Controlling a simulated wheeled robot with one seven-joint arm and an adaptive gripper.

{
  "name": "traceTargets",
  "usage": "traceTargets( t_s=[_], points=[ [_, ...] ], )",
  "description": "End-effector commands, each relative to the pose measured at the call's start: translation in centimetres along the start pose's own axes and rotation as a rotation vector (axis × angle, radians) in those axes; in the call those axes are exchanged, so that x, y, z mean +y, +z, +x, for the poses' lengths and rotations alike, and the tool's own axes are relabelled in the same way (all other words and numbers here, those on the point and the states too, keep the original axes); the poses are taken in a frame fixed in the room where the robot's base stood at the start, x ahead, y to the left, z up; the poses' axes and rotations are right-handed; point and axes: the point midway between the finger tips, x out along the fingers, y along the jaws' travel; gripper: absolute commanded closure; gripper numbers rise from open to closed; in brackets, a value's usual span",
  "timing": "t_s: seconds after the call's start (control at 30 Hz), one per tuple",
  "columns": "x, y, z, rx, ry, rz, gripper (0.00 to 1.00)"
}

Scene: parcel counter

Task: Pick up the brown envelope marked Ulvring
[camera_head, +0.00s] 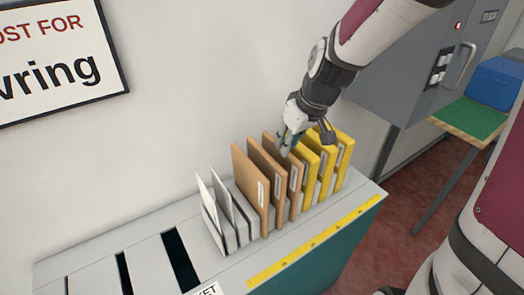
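Several brown envelopes stand upright side by side in a rack on the counter: a left one (250,190), a middle one (268,175) and a right one (290,172). Their pale labels are too small to read, so I cannot tell which is marked Ulvring. My gripper (307,144) is over the right brown envelope and the nearest yellow one, pointing down. Its fingers look spread apart. I cannot tell whether they touch an envelope, and nothing appears lifted.
White envelopes (213,207) stand left of the brown ones, yellow envelopes (326,160) to the right. The counter (100,265) has empty dark slots at left. A wall sign (50,60) ends in "vring". A grey cabinet (405,60) and green-topped table (470,118) stand right.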

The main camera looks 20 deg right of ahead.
Motion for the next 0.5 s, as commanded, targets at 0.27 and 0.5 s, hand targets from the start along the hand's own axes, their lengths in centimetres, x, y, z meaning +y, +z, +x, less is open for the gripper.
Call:
traceTargets(
  t_s=[0.27,0.5],
  points=[
    [-0.1,0.1,4.9,-0.004,-0.003,-0.001,0.78],
    [0.0,0.0,6.4,-0.004,-0.002,0.001,0.78]
  ],
)
